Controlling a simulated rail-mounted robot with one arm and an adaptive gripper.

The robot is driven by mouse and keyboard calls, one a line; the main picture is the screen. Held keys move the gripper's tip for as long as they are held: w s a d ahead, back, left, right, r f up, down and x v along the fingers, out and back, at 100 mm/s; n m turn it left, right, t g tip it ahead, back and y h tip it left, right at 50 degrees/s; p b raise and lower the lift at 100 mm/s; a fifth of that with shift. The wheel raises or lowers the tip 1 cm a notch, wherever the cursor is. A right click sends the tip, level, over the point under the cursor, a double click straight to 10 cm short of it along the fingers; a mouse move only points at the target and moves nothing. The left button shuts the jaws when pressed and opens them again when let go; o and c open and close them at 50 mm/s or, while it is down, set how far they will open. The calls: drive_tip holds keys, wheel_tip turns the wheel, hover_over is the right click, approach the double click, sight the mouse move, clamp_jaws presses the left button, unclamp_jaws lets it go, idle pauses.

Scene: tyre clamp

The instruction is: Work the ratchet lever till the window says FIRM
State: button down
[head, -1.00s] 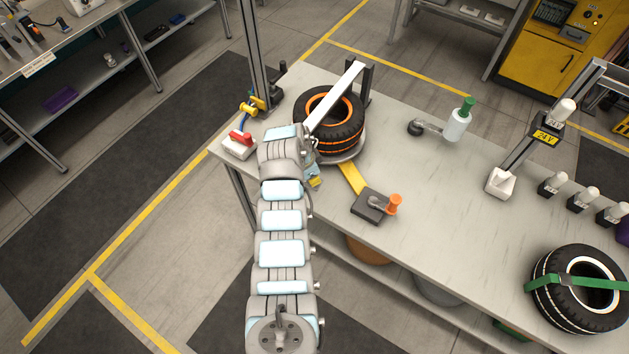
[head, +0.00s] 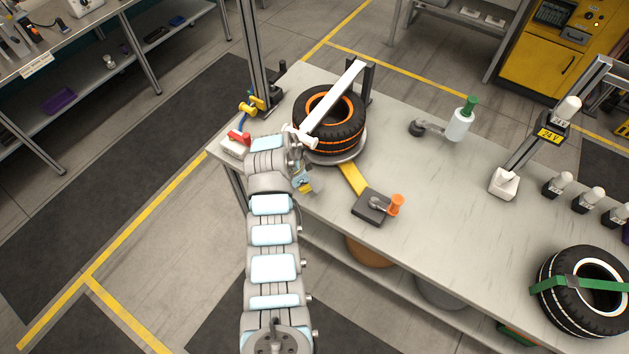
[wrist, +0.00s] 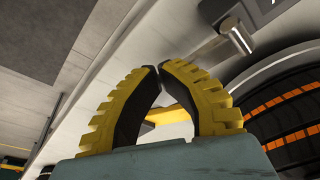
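A black tyre with an orange rim (head: 354,129) lies on a round plate (head: 338,157) on the bench. A white lever bar (head: 338,99) crosses over it from a dark post and ends in a short cross grip (head: 299,136) at the near left. In the wrist view, what looks like that grip (wrist: 236,36) is above right of my fingers, apart from them. My gripper (head: 305,183) is beside the plate, near the bench edge.
A yellow strip (head: 352,179) runs from the plate to a dark block with an orange knob (head: 396,204). A red-handled device (head: 238,142) and upright post stand left. A green-topped crank (head: 457,124) and green-strapped tyre (head: 582,290) are right.

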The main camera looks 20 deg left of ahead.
drive_tip(key=shift+r, duration=0.1)
drive_tip(key=shift+a+r, duration=0.1)
drive_tip(key=shift+r, duration=0.15)
drive_tip(key=v, duration=0.9)
drive_tip(key=shift+s+r, duration=0.2)
drive_tip(key=shift+r, duration=0.15)
drive_tip(key=shift+v, duration=0.75)
drive_tip(key=shift+a, duration=0.1)
idle(1.0)
